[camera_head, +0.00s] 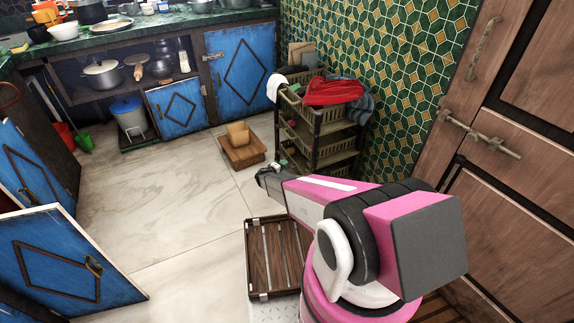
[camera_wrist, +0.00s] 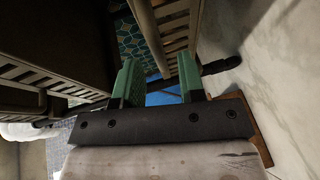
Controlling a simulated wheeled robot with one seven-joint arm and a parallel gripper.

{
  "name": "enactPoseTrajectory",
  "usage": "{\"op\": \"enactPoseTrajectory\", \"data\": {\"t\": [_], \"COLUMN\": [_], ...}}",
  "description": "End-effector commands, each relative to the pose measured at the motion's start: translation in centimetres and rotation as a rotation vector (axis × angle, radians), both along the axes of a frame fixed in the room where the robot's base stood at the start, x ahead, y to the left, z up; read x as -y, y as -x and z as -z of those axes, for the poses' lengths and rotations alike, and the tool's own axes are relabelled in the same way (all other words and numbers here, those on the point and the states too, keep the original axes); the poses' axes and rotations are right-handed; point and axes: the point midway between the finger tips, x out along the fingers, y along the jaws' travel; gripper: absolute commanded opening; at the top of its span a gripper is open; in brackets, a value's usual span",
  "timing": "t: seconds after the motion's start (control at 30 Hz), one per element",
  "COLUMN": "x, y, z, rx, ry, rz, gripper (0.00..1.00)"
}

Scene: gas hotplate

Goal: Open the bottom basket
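A brown slatted basket rack (camera_head: 318,125) with stacked tiers stands against the green tiled wall. My gripper (camera_head: 268,176) is low in front of the rack's left side in the head view. In the wrist view my gripper's green fingers (camera_wrist: 158,80) are apart. Slatted basket parts (camera_wrist: 172,25) show close beyond and between them. I cannot tell whether the fingers touch the rack.
A wooden box (camera_head: 242,152) lies on the floor left of the rack. A slatted wooden stool or crate (camera_head: 277,256) is below my arm. Open blue cabinet doors (camera_head: 68,262) stand at left. A wooden door (camera_head: 480,150) is at right. The middle floor is clear.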

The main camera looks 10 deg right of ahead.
Motion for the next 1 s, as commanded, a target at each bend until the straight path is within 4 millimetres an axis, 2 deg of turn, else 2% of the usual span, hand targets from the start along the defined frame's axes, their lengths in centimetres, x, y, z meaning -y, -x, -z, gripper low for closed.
{"op": "enactPoseTrajectory", "data": {"t": [0.1,0.3,0.63,0.73,0.77,1.0], "x": [1.3,2.5,2.6,2.6,2.6,2.4], "y": [-1.2,-2.1,-2.2,-2.2,-2.2,-2.2], "z": [0.4,0.6,0.6,0.6,0.6,0.6], "rx": [0.0,0.0,0.0,0.0,0.0,0.0], "ry": [0.001,0.0,0.0,0.0,0.0,0.0], "rz": [0.001,0.001,0.001,0.001,0.001,0.0], "gripper": [0.37,0.37,0.37,0.04,0.0,0.0]}}
